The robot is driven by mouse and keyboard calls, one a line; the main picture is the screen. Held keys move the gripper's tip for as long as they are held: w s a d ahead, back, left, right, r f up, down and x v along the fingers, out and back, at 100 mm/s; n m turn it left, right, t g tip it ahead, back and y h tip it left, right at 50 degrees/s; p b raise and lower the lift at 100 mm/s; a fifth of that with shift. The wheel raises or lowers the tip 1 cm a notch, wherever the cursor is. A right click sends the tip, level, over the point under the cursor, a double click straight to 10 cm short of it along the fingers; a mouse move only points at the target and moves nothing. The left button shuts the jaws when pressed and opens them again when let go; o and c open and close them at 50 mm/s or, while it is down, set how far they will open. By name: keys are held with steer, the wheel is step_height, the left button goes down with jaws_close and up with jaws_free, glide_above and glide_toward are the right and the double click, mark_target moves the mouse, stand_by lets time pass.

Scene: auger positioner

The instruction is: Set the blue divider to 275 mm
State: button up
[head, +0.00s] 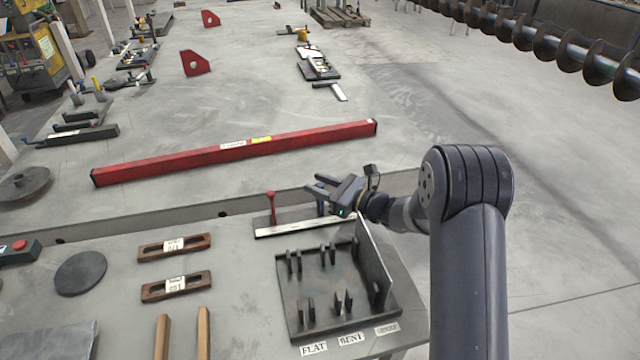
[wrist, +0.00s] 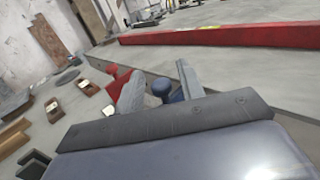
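A flat rule (head: 290,228) with a pale strip lies along the back edge of the near table. A red divider (head: 270,205) stands upright near its left end. Its red part also shows in the wrist view (wrist: 114,72), behind the left finger. The blue divider (wrist: 161,88) shows in the wrist view as a round blue knob between my fingers. In the head view my gripper mostly hides it. My gripper (head: 317,188) is low over the rule's right part, its fingers apart. Narrow gaps show beside the knob. The scale marks are too small to read.
A rack (head: 310,325) with upright pegs and a tall plate (head: 372,262) stands just in front of my gripper. Two brown slotted blocks (head: 176,287) and a dark disc (head: 80,272) lie to the left. A long red beam (head: 240,150) lies beyond the table.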

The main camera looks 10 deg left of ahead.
steer(key=shift+c, duration=0.5)
jaws_close()
steer(key=shift+d, duration=0.1)
